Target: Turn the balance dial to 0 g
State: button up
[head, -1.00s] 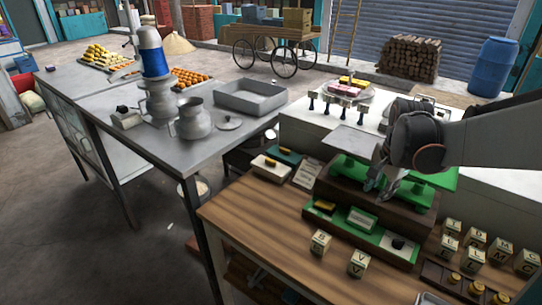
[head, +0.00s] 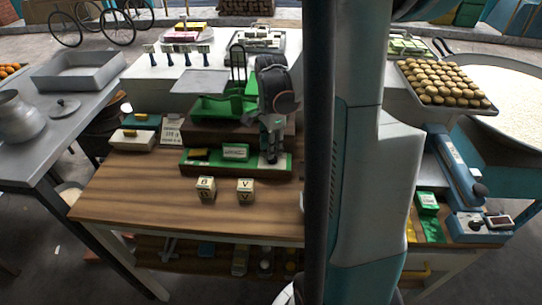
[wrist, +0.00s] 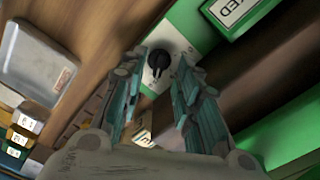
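The balance has a brown wooden base with green trays (head: 213,108) and a low green front panel (head: 208,166). The black balance dial (wrist: 158,59) sits on a white plate at one end of that panel, seen in the wrist view. In the wrist view my gripper (wrist: 163,68) is open, with one finger on each side of the dial. I cannot tell whether the fingers touch it. The dial's markings are too small to read.
Two lettered cubes, one (head: 205,189) left of the other (head: 245,191), stand on the wooden table (head: 140,185) in front of the panel. My column blocks the head view's centre right.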

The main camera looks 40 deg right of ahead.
jog(key=shift+f+b, duration=0.3)
jog(key=shift+f, duration=1.4)
grip_shut()
